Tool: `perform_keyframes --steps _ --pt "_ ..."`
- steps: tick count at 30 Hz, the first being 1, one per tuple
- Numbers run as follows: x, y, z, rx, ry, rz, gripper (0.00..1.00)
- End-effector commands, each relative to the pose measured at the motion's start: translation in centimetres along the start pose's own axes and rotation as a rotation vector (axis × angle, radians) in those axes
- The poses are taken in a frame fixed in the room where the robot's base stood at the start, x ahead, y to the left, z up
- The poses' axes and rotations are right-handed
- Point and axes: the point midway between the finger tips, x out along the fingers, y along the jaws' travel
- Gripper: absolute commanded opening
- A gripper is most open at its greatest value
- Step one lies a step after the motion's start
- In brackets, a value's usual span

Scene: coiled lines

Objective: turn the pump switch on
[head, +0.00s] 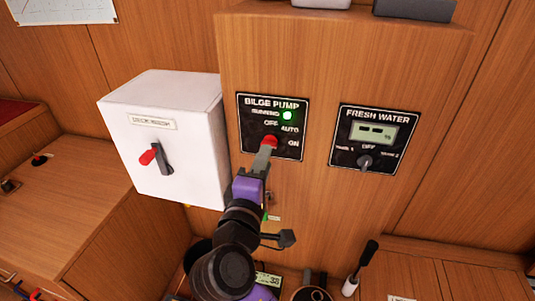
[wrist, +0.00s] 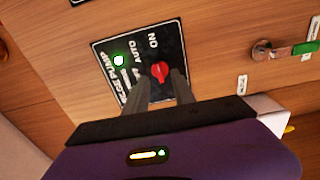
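The black bilge pump panel (head: 247,127) is in the middle of the head view, with labels OFF, AUTO and ON. Its green light (head: 287,115), beside the word RUNNING, is lit. The red switch knob (head: 270,140) sits low on the panel; it also shows in the wrist view (wrist: 160,72). I cannot tell which label the knob points to. My gripper (head: 265,153) is in front of the knob. In the wrist view my two grey fingers (wrist: 160,88) are apart, one on either side of the knob; contact is not clear.
A white box (head: 125,130) with a red-handled switch (head: 150,156) stands out to the left. A fresh water panel (head: 374,140) with a grey knob is at the right. Below are a black-handled lever (head: 366,262) and other gear.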

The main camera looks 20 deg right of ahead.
Motion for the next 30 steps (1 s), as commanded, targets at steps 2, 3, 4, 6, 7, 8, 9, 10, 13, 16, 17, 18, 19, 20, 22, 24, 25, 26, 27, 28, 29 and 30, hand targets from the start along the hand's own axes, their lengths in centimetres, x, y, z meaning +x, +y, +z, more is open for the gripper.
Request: perform_keyframes --steps 2,3,4,6,7,8,9,10,13,16,17,18,19,20,22,24,25,26,27,28,29,30 --pt "-1.3 -0.1 0.0 0.001 0.002 -0.001 0.31" --pt "-1.9 -0.1 0.0 0.000 0.002 -0.001 0.31" --pt "-2.3 -0.1 0.0 0.000 0.002 -0.001 0.31" --pt "-3.0 -0.1 0.0 0.000 0.001 0.000 0.31" --pt "-3.2 -0.1 0.0 0.001 0.001 0.000 0.31" --pt "-3.4 0.0 0.0 0.001 0.001 0.000 0.31" --pt "-3.6 -0.1 0.0 0.001 0.000 -0.001 0.31" --pt "-3.7 -0.1 0.1 0.001 -0.001 -0.001 0.31" --pt "-3.8 0.0 0.1 0.001 -0.001 -0.001 0.31" --pt "-3.8 0.0 0.1 0.000 -0.001 -0.001 0.31" --pt "-3.8 0.0 0.1 0.000 -0.001 -0.001 0.31" --pt "-3.8 0.0 0.1 0.000 -0.001 -0.001 0.31" --pt "-3.8 0.0 0.1 0.000 -0.001 -0.001 0.31" --pt "-3.8 0.0 0.1 0.000 -0.001 -0.001 0.31" --pt "-3.8 0.0 0.1 0.000 -0.001 -0.001 0.31" --pt "-3.8 0.0 0.1 0.002 -0.001 -0.001 0.31" --pt "-3.8 0.0 0.1 0.006 -0.001 -0.001 0.31" --pt "-3.8 0.1 -0.1 0.014 0.004 0.002 0.31" --pt "-3.8 0.3 -0.4 0.029 0.019 0.011 0.31" --pt "-3.8 0.4 -0.8 0.043 0.036 0.016 0.31" --pt "-3.8 0.6 -1.4 0.060 0.060 0.020 0.31" --pt "-3.9 0.8 -2.3 0.092 0.100 0.024 0.31"
